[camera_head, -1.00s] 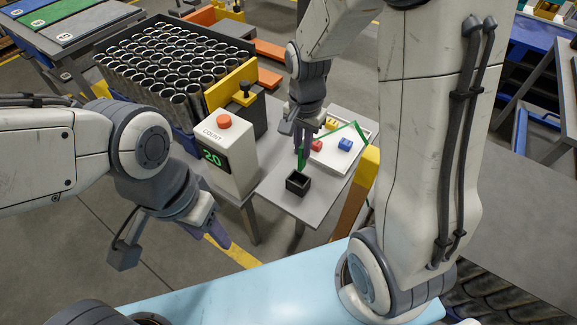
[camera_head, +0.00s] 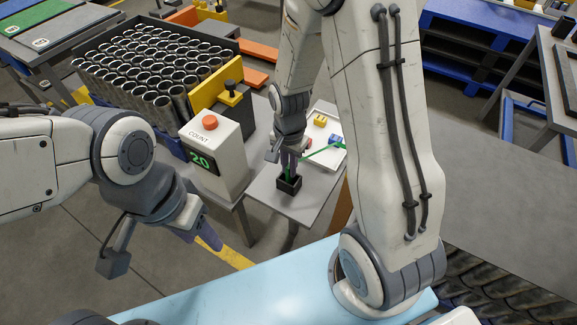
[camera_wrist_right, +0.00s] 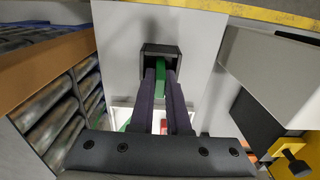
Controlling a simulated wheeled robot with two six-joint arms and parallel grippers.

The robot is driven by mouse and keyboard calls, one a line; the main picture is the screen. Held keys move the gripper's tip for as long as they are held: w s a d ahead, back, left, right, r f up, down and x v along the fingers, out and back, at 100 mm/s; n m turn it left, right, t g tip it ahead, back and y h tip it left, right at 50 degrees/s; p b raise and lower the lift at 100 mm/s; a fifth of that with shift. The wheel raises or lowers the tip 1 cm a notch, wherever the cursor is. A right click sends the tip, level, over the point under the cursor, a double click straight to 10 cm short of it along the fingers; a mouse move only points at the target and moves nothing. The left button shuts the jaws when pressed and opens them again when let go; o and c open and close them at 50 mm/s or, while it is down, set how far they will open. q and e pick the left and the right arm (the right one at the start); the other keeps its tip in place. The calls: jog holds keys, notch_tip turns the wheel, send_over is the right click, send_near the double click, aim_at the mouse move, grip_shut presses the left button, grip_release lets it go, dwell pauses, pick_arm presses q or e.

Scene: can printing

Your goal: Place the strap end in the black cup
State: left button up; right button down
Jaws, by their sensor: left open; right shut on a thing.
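The black cup (camera_head: 289,186) stands on the small grey table; it also shows in the right wrist view (camera_wrist_right: 160,48). My right gripper (camera_head: 289,172) is right over the cup, pointing down, its fingertips at the cup's mouth. It is shut on the green strap (camera_wrist_right: 161,80), whose end shows between the fingers at the cup's opening in the right wrist view. How deep the end sits is hard to tell. My left gripper (camera_head: 162,250) is open and empty, at the lower left, away from the table.
The white tray (camera_head: 327,115) behind the cup holds a yellow block (camera_head: 320,120), a blue block (camera_head: 336,140) and a red block. The counter box (camera_head: 213,155) reads 20 and stands left of the cup. A crate of several metal cans (camera_head: 150,65) is behind it.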

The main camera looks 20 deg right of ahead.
jog(key=shift+f, duration=0.1)
jog(key=shift+f, duration=0.1)
jog(key=c, duration=0.9)
grip_release()
